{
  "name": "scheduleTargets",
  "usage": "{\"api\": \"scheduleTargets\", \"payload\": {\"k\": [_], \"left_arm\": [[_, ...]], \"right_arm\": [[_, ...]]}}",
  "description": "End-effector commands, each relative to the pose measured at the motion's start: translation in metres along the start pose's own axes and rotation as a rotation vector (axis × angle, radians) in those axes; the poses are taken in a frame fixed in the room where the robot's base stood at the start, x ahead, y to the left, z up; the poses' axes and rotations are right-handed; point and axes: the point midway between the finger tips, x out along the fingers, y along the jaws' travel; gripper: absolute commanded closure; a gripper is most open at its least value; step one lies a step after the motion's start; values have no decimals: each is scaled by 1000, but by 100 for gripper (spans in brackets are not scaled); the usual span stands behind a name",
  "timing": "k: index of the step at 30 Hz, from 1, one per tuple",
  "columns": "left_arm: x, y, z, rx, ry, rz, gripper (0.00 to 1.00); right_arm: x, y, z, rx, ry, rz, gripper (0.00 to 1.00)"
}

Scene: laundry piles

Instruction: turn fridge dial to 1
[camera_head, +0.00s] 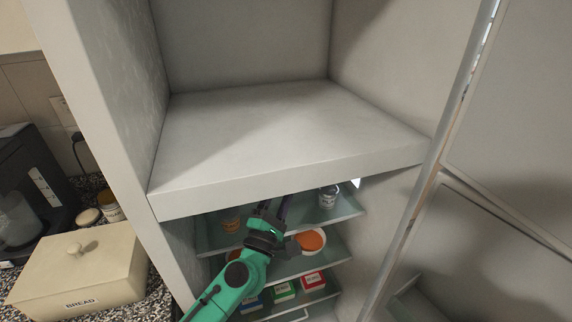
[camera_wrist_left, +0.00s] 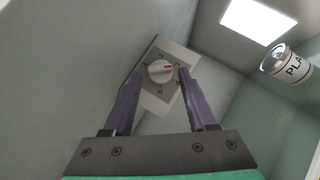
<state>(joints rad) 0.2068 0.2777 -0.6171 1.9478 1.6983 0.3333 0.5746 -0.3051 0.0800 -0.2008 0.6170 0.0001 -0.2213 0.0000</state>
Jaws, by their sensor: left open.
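The fridge dial (camera_wrist_left: 160,71) is a round white knob with a red mark, on a grey plate with numerals around it. It shows in the left wrist view on the fridge's inner wall; the red mark points right. In the head view my left gripper (camera_head: 278,207) reaches into the lower fridge compartment, and the dial is hidden there. My right gripper is not in view.
The fridge (camera_head: 290,185) stands open, its door (camera_head: 500,220) at the right. Glass shelves hold a jar (camera_head: 328,196), an orange-filled bowl (camera_head: 311,240) and several small boxes (camera_head: 313,281). A labelled can (camera_wrist_left: 285,62) is near the gripper. A bread box (camera_head: 85,265) stands on the left counter.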

Motion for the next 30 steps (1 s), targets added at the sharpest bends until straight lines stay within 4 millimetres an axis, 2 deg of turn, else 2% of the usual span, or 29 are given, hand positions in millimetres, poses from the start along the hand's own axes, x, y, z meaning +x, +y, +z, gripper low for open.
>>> {"api": "scheduleTargets", "payload": {"k": [1,5,14,18,19,22,25,30], "left_arm": [[13,3,2,0,-1,2,43],[30,1,1,0,-1,1,43],[34,0,0,1,-1,-1,43],[33,0,0,2,-1,-1,96],[33,0,0,2,-1,0,100],[33,-1,0,0,-1,2,100],[31,-6,-2,-19,-1,21,100],[28,-14,-5,-107,-1,109,100]], "right_arm": [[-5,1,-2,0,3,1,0],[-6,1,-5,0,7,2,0],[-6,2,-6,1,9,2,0],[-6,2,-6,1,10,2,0],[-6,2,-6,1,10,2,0],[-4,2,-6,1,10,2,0],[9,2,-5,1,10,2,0],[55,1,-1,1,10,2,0]]}}
